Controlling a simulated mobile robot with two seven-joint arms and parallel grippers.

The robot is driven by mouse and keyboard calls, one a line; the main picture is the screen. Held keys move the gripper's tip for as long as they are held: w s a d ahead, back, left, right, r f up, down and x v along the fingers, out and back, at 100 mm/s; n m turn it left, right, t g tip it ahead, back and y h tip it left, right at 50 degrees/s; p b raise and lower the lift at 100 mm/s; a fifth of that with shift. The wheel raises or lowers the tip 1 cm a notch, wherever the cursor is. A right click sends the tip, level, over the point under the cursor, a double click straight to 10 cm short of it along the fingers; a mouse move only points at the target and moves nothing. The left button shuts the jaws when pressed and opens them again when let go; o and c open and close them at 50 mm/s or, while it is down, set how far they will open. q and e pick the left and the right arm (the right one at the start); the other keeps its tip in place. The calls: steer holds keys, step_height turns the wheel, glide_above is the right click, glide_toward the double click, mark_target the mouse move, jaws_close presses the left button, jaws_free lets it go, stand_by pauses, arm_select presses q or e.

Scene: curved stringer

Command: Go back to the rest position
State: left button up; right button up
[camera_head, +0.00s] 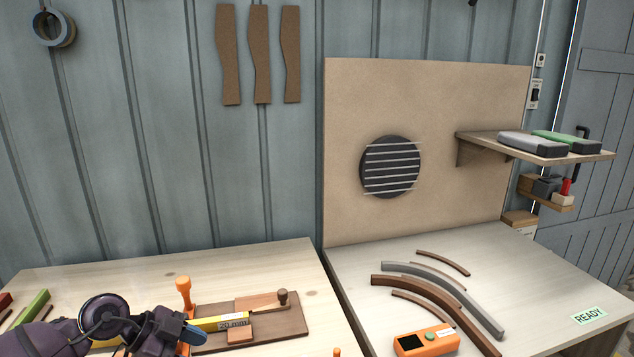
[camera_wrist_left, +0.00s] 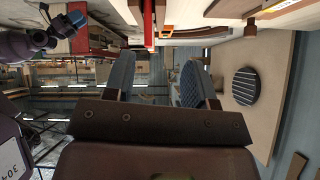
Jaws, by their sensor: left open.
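My left gripper (camera_head: 190,334) is low at the left of the head view, in front of the left bench (camera_head: 285,255). Its arm comes in from the lower left. In the left wrist view its two blue fingers (camera_wrist_left: 155,80) stand wide apart with nothing between them. In the head view a blue fingertip overlaps the front of the wooden jig (camera_head: 290,318), and I cannot tell whether they touch. At the upper left of the left wrist view is another purple arm with a blue tip (camera_wrist_left: 75,18), apparently my right gripper; its opening is unclear.
An orange clamp (camera_head: 184,290) stands upright beside the gripper. A yellow bar labelled 20 mm (camera_head: 220,322) lies at the jig. Curved strips (camera_head: 450,290) and an orange meter (camera_head: 427,343) lie on the right bench (camera_head: 540,290). A shelf (camera_head: 540,148) projects above. The right bench's far left is clear.

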arm_select(q)
steer(key=s+d+r+n+t+h, duration=0.35)
steer(key=r+n+t, duration=0.35)
steer(key=t, duration=0.6)
steer(key=s+a+f+n+g+y, duration=0.3)
steer(key=s+a+f+n+y, duration=0.8)
steer(key=y, duration=0.5)
steer(key=s+d+f+m+g+h, duration=0.1)
steer(key=s+f+g, duration=0.2)
steer(key=s+g, duration=0.3)
steer(key=s+d+f+g+h, duration=0.2)
steer(key=s+f+g, duration=0.1)
steer(key=s, duration=0.5)
steer(key=w+f+t, duration=0.7)
steer(key=f+t, duration=0.1)
steer(key=f, duration=0.2)
steer(key=shift+a+f+m, duration=0.15)
steer(key=shift+a+m, duration=0.1)
steer(key=shift+m, duration=0.15)
